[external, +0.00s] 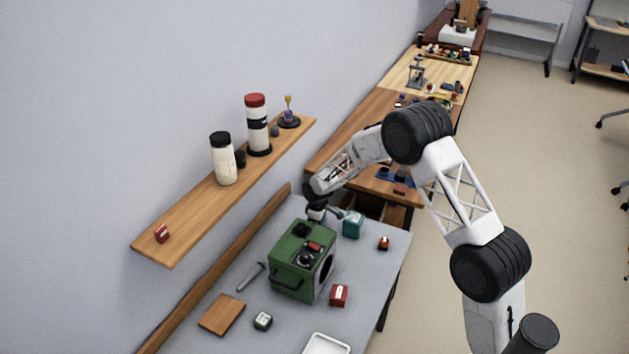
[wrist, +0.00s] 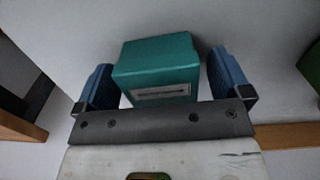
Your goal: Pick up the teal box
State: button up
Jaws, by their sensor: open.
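The teal box (external: 353,225) stands on the grey table near its far end, beyond the green speaker-like box (external: 302,262). My gripper (external: 329,214) is low over the table just left of the teal box in the external view. In the wrist view the teal box (wrist: 157,60) appears between my two blue fingers, with a light label on its near face. The fingers are spread, with a gap on each side of the box. My gripper is open and empty. The gripper's mount hides the lower edge of the box.
A small orange-red item (external: 384,243) sits right of the teal box. A wooden shelf (external: 200,207) with containers hangs on the left wall.

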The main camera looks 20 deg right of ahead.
jog(key=shift+c, duration=0.4)
jog(key=c, duration=0.9)
jog(key=shift+c, duration=0.2)
jog(key=shift+r, duration=5.05)
